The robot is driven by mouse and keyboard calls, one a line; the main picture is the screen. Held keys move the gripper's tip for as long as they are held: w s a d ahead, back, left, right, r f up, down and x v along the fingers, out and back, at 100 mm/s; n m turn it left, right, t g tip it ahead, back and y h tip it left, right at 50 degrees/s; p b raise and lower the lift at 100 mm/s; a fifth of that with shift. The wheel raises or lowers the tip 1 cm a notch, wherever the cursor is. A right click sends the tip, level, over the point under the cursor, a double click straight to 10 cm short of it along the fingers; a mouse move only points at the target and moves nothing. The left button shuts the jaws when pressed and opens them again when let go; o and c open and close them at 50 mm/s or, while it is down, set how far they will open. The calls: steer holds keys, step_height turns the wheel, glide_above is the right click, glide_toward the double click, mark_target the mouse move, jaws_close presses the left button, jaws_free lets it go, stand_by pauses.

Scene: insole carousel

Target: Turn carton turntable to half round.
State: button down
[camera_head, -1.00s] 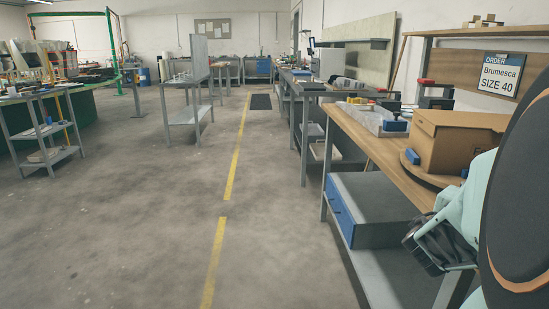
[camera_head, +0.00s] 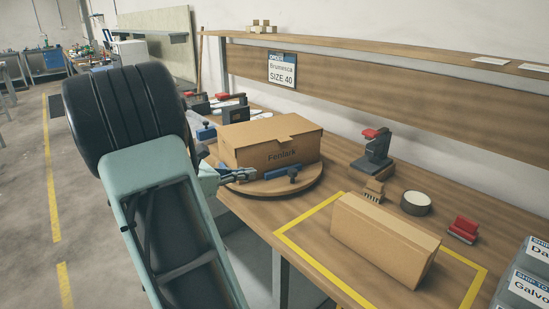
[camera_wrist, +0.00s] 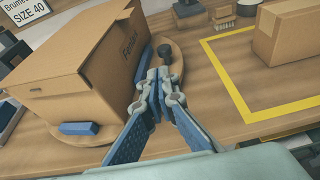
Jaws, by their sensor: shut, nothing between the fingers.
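The carton turntable (camera_head: 262,188) is a round wooden disc on the bench, left of middle in the head view. A blue bar with a small upright block (camera_head: 289,173) sits on the disc in front of the carton. My gripper (camera_head: 250,174) is shut and empty at the disc's front-left rim, beside this bar. In the wrist view my gripper (camera_wrist: 165,78) points at a dark knob (camera_wrist: 163,52); I cannot tell whether it touches. A blue block (camera_wrist: 78,129) lies at the carton's other corner.
A closed carton (camera_head: 385,238) lies inside a yellow taped outline to the right. Behind it are a red-topped press (camera_head: 376,148), a tape roll (camera_head: 416,203) and a red stapler-like tool (camera_head: 463,229). Bins (camera_head: 525,285) stand at the right edge.

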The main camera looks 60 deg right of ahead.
steer(key=a, duration=0.1)
glide_toward(290, 172)
steer(key=shift+y, duration=0.4)
steer(key=b+x, duration=0.1)
steer(key=x, duration=0.5)
steer(key=shift+w+d+f, duration=0.1)
steer(key=shift+w+d, duration=0.05)
steer(key=shift+d, duration=0.1)
steer(key=shift+d, duration=0.15)
steer(key=shift+s+d+b, duration=0.25)
steer(key=shift+d+b, duration=0.05)
steer(key=shift+b, duration=0.1)
steer(key=shift+s+d+n+t, duration=0.2)
steer(key=shift+n+t, duration=0.1)
steer(key=shift+n, duration=0.1)
